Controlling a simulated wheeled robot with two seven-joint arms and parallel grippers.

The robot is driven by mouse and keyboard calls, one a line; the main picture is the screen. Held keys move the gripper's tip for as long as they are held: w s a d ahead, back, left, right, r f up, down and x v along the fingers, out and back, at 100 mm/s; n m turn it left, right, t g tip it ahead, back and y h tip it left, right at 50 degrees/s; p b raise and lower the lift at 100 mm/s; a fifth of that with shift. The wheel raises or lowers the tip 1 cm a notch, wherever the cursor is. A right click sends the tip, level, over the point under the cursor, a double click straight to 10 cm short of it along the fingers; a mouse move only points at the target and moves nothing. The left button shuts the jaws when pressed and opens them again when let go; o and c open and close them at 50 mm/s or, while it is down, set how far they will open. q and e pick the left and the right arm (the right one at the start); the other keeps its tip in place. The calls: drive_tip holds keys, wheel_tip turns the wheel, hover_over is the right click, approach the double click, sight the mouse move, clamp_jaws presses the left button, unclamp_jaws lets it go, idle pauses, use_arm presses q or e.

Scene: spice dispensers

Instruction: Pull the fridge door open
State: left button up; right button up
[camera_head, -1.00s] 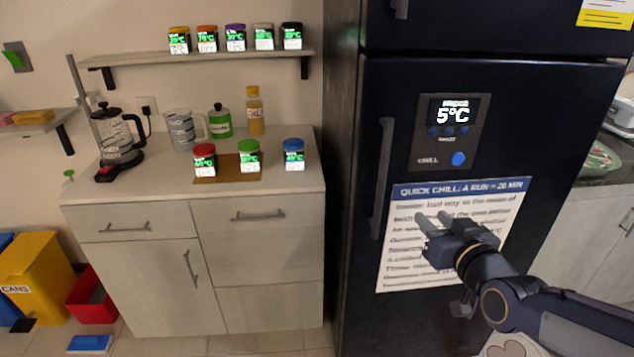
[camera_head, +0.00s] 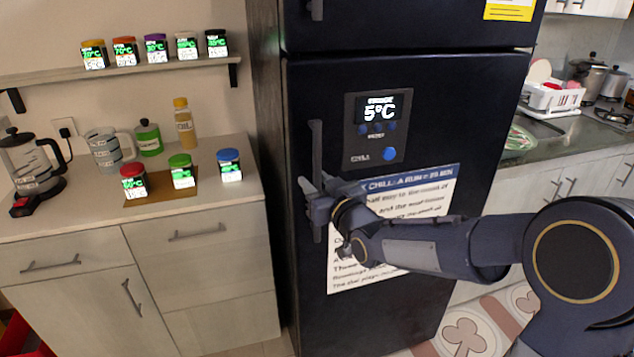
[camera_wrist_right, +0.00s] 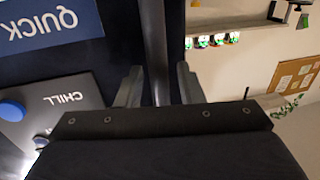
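The dark fridge door (camera_head: 455,110) is shut, flush with its cabinet. Its long grey vertical handle (camera_head: 317,145) is on the door's left side. My right gripper (camera_head: 309,188) is at the lower half of this handle. In the right wrist view, the handle (camera_wrist_right: 154,40) passes between the two fingers of the gripper (camera_wrist_right: 160,83). The fingers stand apart, one on each side of the handle, with a visible gap at least on the right side. My left gripper is not in view.
A display panel (camera_head: 376,125) reading 5°C and a paper notice (camera_head: 435,195) are on the door. A counter (camera_head: 90,215) with jars, a kettle and bottles stands left of the fridge. The upper fridge door (camera_head: 400,25) is shut.

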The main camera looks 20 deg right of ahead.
drive_tip(key=shift+c, duration=0.3)
clamp_jaws()
drive_tip(key=shift+s, duration=0.1)
